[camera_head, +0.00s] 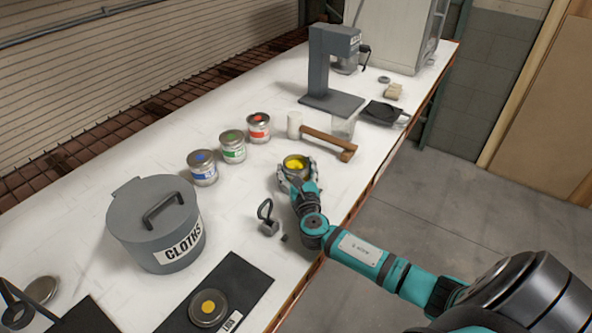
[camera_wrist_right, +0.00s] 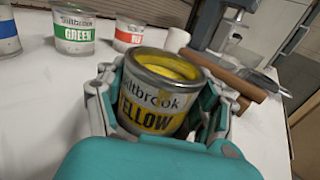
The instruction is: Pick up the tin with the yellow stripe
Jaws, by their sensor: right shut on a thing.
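The tin with the yellow stripe (camera_head: 295,163) is open at the top with yellow colorant inside. In the right wrist view the yellow tin (camera_wrist_right: 158,92) shows the word "YELLOW" and stands tilted in the picture between the fingers. My right gripper (camera_head: 297,175) is shut on it, with fingers on both sides of the tin. I cannot tell whether the tin is touching the table. The blue tin (camera_head: 202,168), green tin (camera_head: 232,147) and red tin (camera_head: 258,128) stand in a row to the left. My left gripper is not in view.
A grey cloths bin (camera_head: 153,229) stands at front left. A lid with a yellow dot (camera_head: 208,307) lies on a black mat (camera_head: 246,283). The table's right edge is close to my arm.

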